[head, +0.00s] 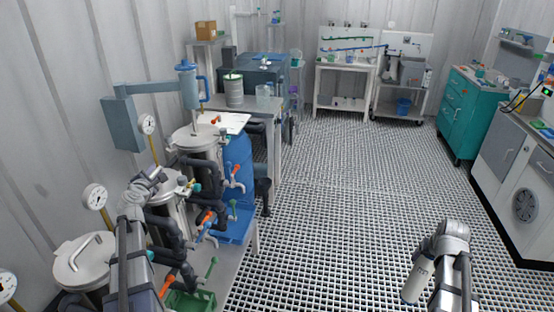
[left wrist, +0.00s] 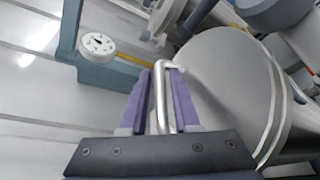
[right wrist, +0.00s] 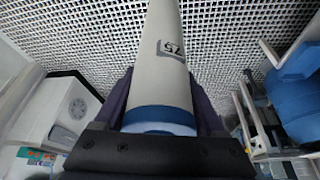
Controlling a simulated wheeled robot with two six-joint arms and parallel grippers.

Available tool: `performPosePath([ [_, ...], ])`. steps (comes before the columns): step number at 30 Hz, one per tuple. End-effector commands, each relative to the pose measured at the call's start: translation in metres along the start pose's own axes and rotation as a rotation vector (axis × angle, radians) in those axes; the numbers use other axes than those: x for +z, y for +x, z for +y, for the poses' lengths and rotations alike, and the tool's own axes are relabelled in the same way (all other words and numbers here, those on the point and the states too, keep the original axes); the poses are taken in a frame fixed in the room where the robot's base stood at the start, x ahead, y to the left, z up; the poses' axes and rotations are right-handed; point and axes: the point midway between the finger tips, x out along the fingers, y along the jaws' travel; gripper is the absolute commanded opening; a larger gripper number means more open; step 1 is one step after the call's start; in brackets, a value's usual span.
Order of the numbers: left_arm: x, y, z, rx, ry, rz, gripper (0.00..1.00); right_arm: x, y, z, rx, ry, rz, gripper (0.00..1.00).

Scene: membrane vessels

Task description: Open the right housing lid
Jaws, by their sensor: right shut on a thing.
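Steel housings with lids stand in a row at the left: a far one (head: 194,138), a middle one (head: 167,187) and a near one (head: 82,262). My left gripper (head: 150,178) is at the middle housing. In the left wrist view its purple fingers (left wrist: 161,85) stand on both sides of the bent metal handle of a round lid (left wrist: 225,85), with narrow gaps. The lid looks seated. My right gripper (right wrist: 163,105) is shut on a pale tube (right wrist: 163,50) with a blue band. The tube also shows in the head view (head: 414,283), over the grating floor.
Gauges (head: 95,196) on yellow stems stand beside the housings. Dark pipes and coloured valves (head: 206,218) crowd their right side. A wall bracket (head: 124,122) reaches over the far housing. The grating floor (head: 320,190) in the middle is clear.

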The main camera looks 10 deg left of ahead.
Motion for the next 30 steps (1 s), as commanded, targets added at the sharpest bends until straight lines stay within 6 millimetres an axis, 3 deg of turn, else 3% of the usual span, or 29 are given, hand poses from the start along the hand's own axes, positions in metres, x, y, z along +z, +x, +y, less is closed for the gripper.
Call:
performPosePath([
  [10,0.0003,0.0025,0.0001,0.0,0.0,0.0,0.28,0.0001,0.0003,0.0,0.0,0.0,0.0,0.0],
  [18,0.0002,0.0025,0.0001,0.0,0.0,0.0,0.0,0.0001,0.0004,0.0,0.0,0.0,0.0,0.0],
  [30,0.0002,0.0024,0.0,0.0,0.0,0.0,0.0,0.0001,0.0004,0.0,0.0,0.0,0.0,0.0],
])
